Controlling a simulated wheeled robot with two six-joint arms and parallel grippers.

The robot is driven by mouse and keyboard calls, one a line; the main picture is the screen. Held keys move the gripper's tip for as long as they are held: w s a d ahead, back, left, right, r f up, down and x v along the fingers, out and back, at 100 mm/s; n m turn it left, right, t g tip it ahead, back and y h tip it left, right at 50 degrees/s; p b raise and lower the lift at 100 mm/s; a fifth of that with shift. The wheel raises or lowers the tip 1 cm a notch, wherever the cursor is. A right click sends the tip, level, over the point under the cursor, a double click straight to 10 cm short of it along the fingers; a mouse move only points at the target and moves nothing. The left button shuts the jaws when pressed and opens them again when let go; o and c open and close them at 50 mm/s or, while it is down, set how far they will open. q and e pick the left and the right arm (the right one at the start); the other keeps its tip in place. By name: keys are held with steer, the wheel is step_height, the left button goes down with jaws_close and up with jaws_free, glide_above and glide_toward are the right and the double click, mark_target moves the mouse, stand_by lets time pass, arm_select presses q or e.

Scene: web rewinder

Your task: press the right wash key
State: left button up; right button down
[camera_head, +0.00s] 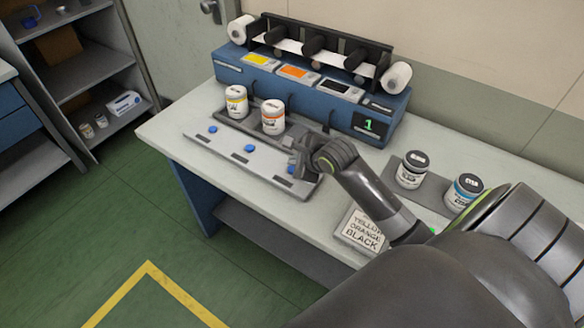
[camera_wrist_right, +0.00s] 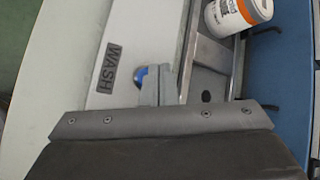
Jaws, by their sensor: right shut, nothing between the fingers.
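The wash panel (camera_head: 232,158) is a pale plate along the front of the rewinder, with three blue keys and dark labels. The right wash key (camera_head: 291,169) is at its right end, partly covered by my right gripper (camera_head: 296,163). In the right wrist view the blue key (camera_wrist_right: 140,77) shows beside a label reading WASH (camera_wrist_right: 108,67). The closed fingers (camera_wrist_right: 158,84) lie over its edge, with nothing between them. I cannot tell if they touch the key or if it is pressed. My left gripper is in neither view.
A yellow-labelled jar (camera_head: 236,103) and an orange-labelled jar (camera_head: 273,118) stand in the tray behind the panel. The blue rewinder (camera_head: 228,72) shows a green 1.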

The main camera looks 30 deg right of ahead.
stand_by(0.6)
steer(key=shift+f+p, duration=0.2)
steer(key=shift+p, duration=0.2)
steer(key=shift+f, duration=0.25)
steer(key=shift+f, duration=0.4)
steer(key=shift+r+p, duration=0.1)
steer(key=shift+p, duration=0.25)
steer(key=shift+r+p, duration=0.7)
steer(key=shift+p, duration=0.6)
